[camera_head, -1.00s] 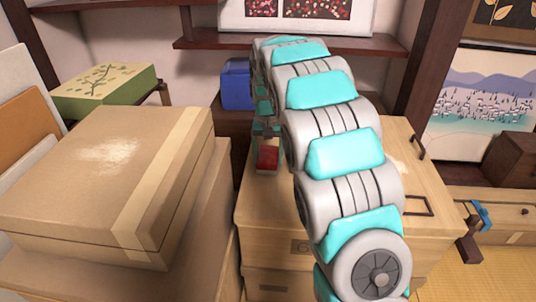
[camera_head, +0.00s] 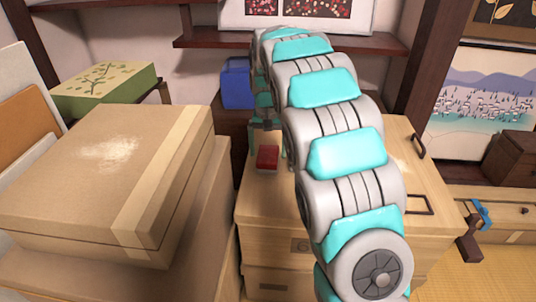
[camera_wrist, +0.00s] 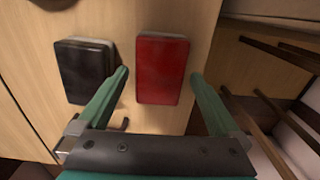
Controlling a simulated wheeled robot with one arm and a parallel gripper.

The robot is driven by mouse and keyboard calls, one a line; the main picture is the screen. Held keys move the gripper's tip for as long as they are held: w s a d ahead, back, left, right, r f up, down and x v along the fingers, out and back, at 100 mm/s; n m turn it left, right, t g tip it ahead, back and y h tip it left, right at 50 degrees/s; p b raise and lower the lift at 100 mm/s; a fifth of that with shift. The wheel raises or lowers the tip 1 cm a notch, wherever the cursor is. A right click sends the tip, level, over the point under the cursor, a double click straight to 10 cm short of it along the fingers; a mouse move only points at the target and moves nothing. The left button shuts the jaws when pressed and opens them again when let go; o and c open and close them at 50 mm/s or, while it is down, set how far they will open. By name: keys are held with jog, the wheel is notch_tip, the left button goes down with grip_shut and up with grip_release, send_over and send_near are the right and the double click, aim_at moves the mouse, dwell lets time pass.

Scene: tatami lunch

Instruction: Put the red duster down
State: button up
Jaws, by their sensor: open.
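The red duster (camera_head: 267,157) rests on top of the light wooden chest (camera_head: 370,205), near its left edge. In the wrist view the red duster (camera_wrist: 161,69) lies beyond and between the fingertips of my gripper (camera_wrist: 160,75). My gripper is open, with a finger to each side of the duster and gaps between. In the head view my arm hides most of the gripper. A black duster-shaped block (camera_wrist: 87,71) lies to the left of the red one in the wrist view, outside the left finger.
Cardboard boxes (camera_head: 100,170) are stacked at the left, close to the chest. A green patterned box (camera_head: 105,82) and a blue container (camera_head: 237,84) stand behind. A dark shelf (camera_head: 300,45) crosses the back. Some of the chest top is bare.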

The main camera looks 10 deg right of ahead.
aim_at(268, 153)
notch_tip(268, 153, up, 10)
jog(key=shift+b, duration=0.3)
jog(key=shift+s, duration=0.1)
jog(key=s+f+n, duration=0.1)
jog(key=s+f, duration=0.2)
jog(key=s, duration=1.1)
jog(key=s+f+n+g, duration=0.1)
jog(key=s+f, duration=0.2)
jog(key=s, duration=1.2)
jog(key=s+f+n, duration=0.1)
jog(key=s+f, duration=0.2)
jog(key=s, duration=1.1)
jog(key=shift+s+f+n+g, duration=0.2)
jog(key=shift+f+n+g, duration=0.1)
jog(key=shift+g, duration=0.1)
